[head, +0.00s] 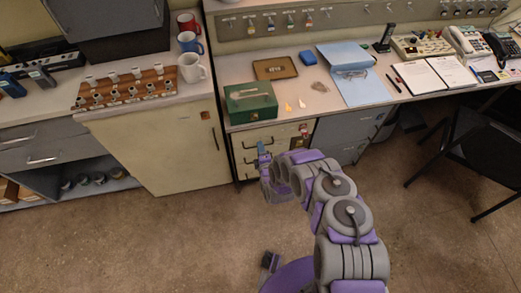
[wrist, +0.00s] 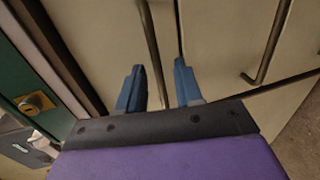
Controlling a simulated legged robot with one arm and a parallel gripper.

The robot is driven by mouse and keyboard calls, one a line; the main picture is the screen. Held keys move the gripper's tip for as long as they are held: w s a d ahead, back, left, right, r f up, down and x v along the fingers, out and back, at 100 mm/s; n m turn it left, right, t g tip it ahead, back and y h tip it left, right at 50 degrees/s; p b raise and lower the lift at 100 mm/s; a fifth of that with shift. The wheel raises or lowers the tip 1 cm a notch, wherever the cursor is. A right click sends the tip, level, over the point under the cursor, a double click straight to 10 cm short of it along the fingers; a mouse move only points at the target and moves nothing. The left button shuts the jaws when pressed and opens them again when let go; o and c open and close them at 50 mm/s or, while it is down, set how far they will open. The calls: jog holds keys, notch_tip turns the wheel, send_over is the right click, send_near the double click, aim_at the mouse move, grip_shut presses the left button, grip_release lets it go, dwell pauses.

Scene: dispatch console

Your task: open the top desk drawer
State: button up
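The top desk drawer (head: 283,135) is a cream front below the desktop, and it looks shut. Its dark bar handle (wrist: 152,45) runs between my fingers in the wrist view. My gripper (head: 263,153) is at the left part of the cream drawers. In the wrist view my gripper (wrist: 158,88) has its two blue fingers apart, one on each side of the handle, with gaps showing beside the bar. I cannot tell whether either finger touches it. My arm hides part of the drawer fronts.
A lower drawer with its own handle (wrist: 265,50) is below. A green cash box (head: 251,102) stands on the desktop above. A cream cabinet (head: 165,150) is to the left, a grey drawer unit (head: 350,130) to the right. A black chair (head: 480,150) stands farther right. The floor in front is clear.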

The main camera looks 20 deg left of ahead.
jog(key=c, duration=0.6)
grip_shut()
jog(key=shift+s+d+f, duration=0.1)
jog(key=shift+s+f, duration=0.05)
dwell(0.4)
